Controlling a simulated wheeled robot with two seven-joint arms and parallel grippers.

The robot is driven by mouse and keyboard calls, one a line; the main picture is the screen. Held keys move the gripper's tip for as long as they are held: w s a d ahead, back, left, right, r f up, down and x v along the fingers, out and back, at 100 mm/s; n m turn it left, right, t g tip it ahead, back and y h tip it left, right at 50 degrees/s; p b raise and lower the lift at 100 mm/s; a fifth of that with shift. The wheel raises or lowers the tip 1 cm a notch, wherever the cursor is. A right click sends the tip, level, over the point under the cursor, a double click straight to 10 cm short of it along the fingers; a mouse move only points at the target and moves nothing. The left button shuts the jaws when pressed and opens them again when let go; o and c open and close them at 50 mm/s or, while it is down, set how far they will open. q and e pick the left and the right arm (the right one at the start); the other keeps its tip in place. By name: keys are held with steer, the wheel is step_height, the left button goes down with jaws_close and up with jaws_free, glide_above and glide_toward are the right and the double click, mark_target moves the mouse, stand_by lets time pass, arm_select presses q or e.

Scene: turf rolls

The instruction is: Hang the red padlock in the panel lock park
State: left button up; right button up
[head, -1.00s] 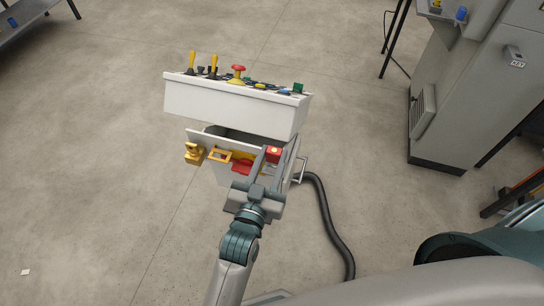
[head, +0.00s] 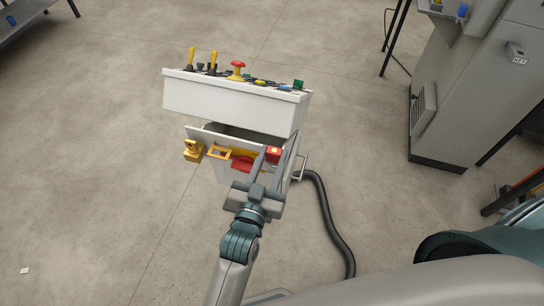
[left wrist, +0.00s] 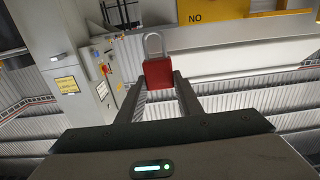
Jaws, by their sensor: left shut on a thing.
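My left gripper (head: 274,160) is in front of the white lower panel (head: 203,134) of the control console. It is shut on the red padlock (head: 273,153). In the left wrist view the red padlock (left wrist: 158,74) sits between the fingertips, with its grey shackle upright. The shackle looks free; whether it touches anything behind is unclear. I cannot tell which is the lock park. The arm hides part of the panel. My right gripper is not in view.
The console top (head: 232,99) overhangs the panel and carries yellow levers and a red mushroom button (head: 238,67). A metal handle (head: 301,167) and a dark hose (head: 333,222) lie to the right. A grey cabinet (head: 460,100) stands further right.

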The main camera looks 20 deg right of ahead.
mark_target(272, 167)
arm_select(q)
steer(key=shift+f+b, duration=0.35)
steer(key=shift+f, duration=0.25)
steer(key=shift+f, duration=0.45)
steer(key=shift+f+b, duration=0.75)
steer(key=o, duration=1.2)
steer(key=shift+s, duration=0.1)
steer(key=shift+b+v, duration=2.25)
steer(key=shift+v, duration=6.4)
